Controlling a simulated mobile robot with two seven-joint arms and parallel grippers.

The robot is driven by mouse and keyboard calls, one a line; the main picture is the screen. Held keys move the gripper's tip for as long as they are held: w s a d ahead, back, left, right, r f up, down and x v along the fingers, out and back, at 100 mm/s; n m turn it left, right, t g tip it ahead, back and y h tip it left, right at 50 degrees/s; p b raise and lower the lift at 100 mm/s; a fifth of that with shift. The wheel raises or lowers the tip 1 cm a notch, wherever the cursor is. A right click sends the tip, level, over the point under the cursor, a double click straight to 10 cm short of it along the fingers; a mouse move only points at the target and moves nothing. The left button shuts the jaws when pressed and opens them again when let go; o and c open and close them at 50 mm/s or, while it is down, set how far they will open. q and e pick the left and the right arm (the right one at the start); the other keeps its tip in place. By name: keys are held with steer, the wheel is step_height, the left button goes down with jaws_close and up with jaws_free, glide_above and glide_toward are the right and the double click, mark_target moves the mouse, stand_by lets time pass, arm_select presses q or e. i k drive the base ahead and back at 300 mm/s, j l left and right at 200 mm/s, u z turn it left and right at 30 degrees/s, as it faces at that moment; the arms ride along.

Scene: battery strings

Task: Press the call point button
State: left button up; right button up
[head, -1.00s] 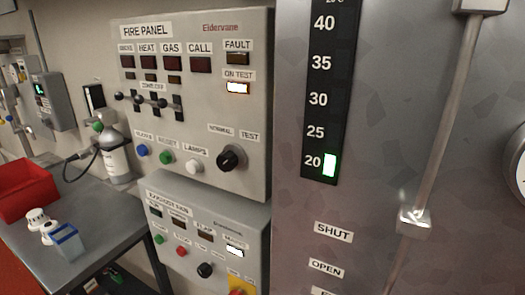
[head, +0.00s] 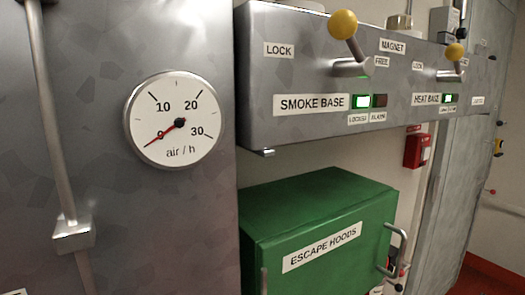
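A small red box (head: 418,150) is on the wall at the right, beyond the green cabinet. It may be the call point, but its face is too small to make out a button. Neither of my grippers is in the head view.
A metal cabinet with a round air gauge (head: 175,120) fills the left. A grey box labelled smoke base and heat base (head: 310,103), with yellow-knobbed levers, juts out over a green escape hoods cabinet (head: 318,225). Red floor (head: 490,280) shows at far right.

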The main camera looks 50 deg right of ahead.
mark_target(425, 153)
steer(key=z, duration=2.75)
